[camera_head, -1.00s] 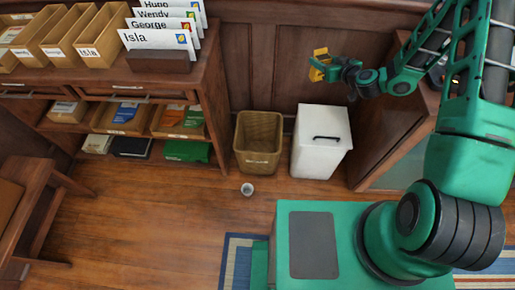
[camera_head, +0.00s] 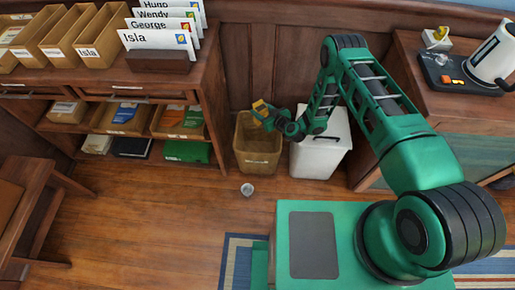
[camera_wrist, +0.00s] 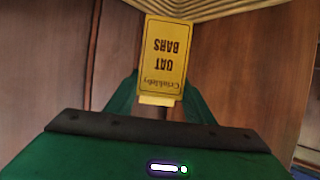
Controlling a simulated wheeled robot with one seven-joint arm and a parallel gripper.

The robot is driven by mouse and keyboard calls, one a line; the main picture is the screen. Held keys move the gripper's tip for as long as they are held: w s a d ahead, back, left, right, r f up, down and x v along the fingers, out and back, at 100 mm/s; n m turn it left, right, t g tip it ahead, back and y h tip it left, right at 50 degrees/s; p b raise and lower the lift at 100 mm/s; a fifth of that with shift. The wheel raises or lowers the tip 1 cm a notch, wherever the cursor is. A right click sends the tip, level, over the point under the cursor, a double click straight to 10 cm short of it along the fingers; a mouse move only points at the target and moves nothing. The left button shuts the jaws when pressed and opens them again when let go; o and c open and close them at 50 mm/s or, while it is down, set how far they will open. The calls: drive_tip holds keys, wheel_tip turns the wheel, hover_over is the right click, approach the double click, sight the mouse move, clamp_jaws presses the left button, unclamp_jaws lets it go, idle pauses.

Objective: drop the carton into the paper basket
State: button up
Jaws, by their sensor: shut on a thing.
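The carton is a small yellow box, seen in the head view (camera_head: 260,108) and in the wrist view (camera_wrist: 164,58), where its upside-down print reads "OAT BARS". My gripper (camera_head: 268,115) is shut on the carton. In the head view the carton overlaps the upper right part of the paper basket's opening. The paper basket (camera_head: 257,163) is a tan woven bin on the floor against the panelled wall. A woven rim of it shows at the top of the wrist view (camera_wrist: 215,9). The exact height of the carton above the rim is hard to tell.
A white lidded bin (camera_head: 312,163) stands just right of the basket, partly behind my arm. A wood shelf unit (camera_head: 215,90) is at left; a cabinet with a kettle (camera_head: 496,52) is at right.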

drive_tip(key=shift+f, duration=2.9)
drive_tip(key=o, duration=1.1)
drive_tip(key=v, duration=1)
drive_tip(key=shift+s+d, duration=0.2)
drive_tip(key=shift+d, duration=0.05)
drive_tip(key=shift+r, duration=0.1)
